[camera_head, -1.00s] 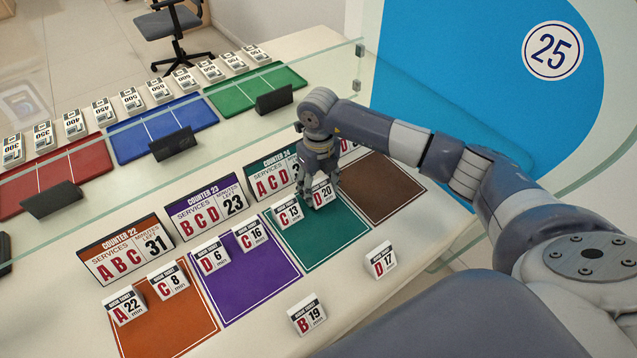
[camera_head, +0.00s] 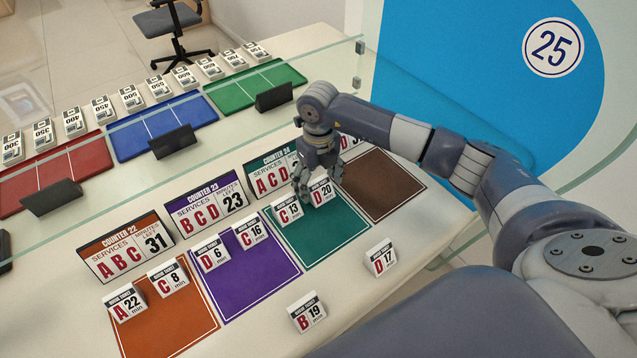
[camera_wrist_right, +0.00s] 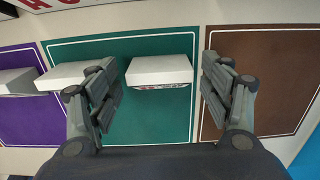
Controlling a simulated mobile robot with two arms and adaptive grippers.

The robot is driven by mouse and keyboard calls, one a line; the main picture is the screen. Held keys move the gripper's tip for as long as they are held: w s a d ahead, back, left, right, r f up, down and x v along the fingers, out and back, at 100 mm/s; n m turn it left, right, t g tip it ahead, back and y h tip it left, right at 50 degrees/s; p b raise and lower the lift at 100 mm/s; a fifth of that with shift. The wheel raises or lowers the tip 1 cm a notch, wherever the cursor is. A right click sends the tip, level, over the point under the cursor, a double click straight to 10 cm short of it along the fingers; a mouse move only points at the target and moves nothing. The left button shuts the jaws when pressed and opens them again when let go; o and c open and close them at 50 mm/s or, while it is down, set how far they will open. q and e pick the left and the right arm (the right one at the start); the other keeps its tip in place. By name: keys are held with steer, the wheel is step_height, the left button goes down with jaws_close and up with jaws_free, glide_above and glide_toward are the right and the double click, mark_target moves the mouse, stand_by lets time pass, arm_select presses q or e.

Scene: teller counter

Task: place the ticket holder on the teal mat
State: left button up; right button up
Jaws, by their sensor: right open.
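The teal mat (camera_head: 322,238) lies in front of the Counter 24 sign. Two white ticket holders stand on its far part: C 13 (camera_head: 288,212) and D 20 (camera_head: 322,192). My right gripper (camera_head: 317,190) is over the D 20 holder. In the right wrist view the open fingers (camera_wrist_right: 160,90) stand on either side of the D 20 holder (camera_wrist_right: 160,70), apart from it. The C 13 holder (camera_wrist_right: 75,75) is partly behind the left finger. Loose holders D 17 (camera_head: 381,258) and B 19 (camera_head: 307,314) stand on the counter in front. My left gripper is not in view.
Orange (camera_head: 170,325), purple (camera_head: 250,280) and brown (camera_head: 384,188) mats lie beside the teal one. Counter signs stand behind them, including Counter 24 (camera_head: 270,178). A glass screen (camera_head: 230,90) runs behind the signs. The near teal part is clear.

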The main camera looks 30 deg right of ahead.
mark_target(319, 182)
step_height(319, 182, up, 11)
steer(key=b, duration=0.1)
steer(key=shift+b, duration=0.35)
